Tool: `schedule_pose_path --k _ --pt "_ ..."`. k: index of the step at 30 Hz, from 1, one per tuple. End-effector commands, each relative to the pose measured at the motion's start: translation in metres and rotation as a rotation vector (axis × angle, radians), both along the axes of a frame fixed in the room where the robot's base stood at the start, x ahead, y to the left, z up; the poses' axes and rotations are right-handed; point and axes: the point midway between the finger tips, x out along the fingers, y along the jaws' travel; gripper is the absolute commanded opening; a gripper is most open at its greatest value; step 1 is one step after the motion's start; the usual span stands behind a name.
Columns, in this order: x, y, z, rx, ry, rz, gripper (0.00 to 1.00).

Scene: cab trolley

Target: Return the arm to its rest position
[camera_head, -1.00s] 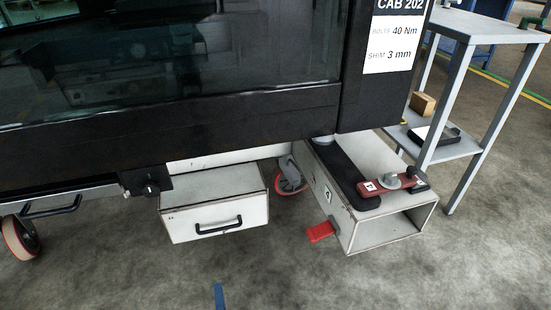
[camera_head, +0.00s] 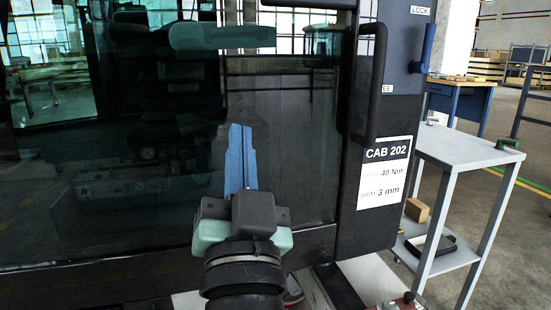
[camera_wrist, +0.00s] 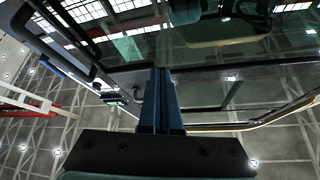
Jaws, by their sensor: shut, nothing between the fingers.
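My gripper (camera_head: 240,140) points upward in front of the dark cab glass in the head view, near the lower middle. Its blue fingers are together and nothing is between them. In the wrist view the closed fingers (camera_wrist: 160,80) stand up in the middle, with the cab glass and ceiling lights beyond. The head view cannot show clearly how far the fingers are from the glass.
The cab door (camera_head: 300,130) fills the left and middle, with a black handle (camera_head: 370,85) and a CAB 202 label (camera_head: 384,172). A grey trolley (camera_head: 455,150) stands at the right, holding a small wooden block (camera_head: 417,210) on its lower shelf. Open floor lies beyond the trolley.

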Motion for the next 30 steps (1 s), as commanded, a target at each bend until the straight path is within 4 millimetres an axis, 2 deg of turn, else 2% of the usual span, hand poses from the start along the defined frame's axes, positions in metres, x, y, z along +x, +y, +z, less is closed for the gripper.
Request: schedule_pose_path --k 1,3,5,6,8,10,30 --pt "-0.018 -0.008 0.046 -0.048 -0.067 -0.051 0.0" --pt "-0.045 -0.019 0.092 -0.121 -0.147 -0.133 0.0" --pt "-0.071 -0.028 0.13 -0.181 -0.215 -0.21 0.0" --pt "-0.09 -0.034 0.153 -0.22 -0.259 -0.265 0.0" --pt "-0.12 -0.042 0.187 -0.275 -0.325 -0.353 0.0" --pt "-0.112 -0.04 0.211 -0.276 -0.304 -0.342 0.0" --pt "-0.11 -0.039 0.412 -0.272 -0.301 -0.333 0.0"
